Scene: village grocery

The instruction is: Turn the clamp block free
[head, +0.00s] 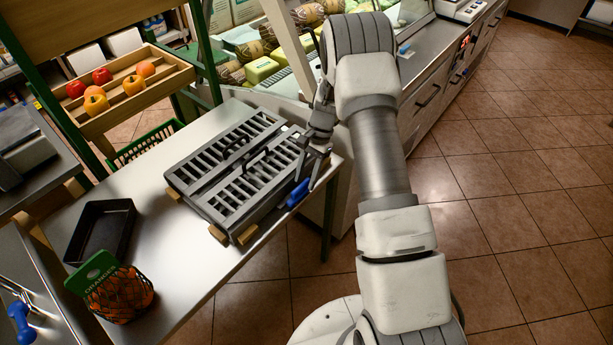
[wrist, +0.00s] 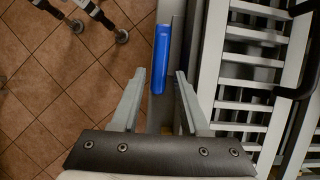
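A grey slatted grate (head: 236,165) lies on the metal table, with two black handles on top. A blue block (head: 298,193), perhaps the clamp block, sits at the grate's right edge. In the wrist view this blue block (wrist: 161,57) is upright in the picture, beside the grate's pale slatted frame (wrist: 244,73). My gripper (head: 311,170) is just above the grate's right side, close to the blue block. In the wrist view its two fingers (wrist: 160,74) stand apart, one to each side of the blue block's near end. I cannot tell whether they touch it.
Wooden blocks (head: 247,234) show under the grate's near edge. A black tray (head: 102,231) and a net of oranges (head: 121,294) stand on the table (head: 182,262) at left. A glass display counter stands behind. Open tiled floor (head: 500,200) lies at right.

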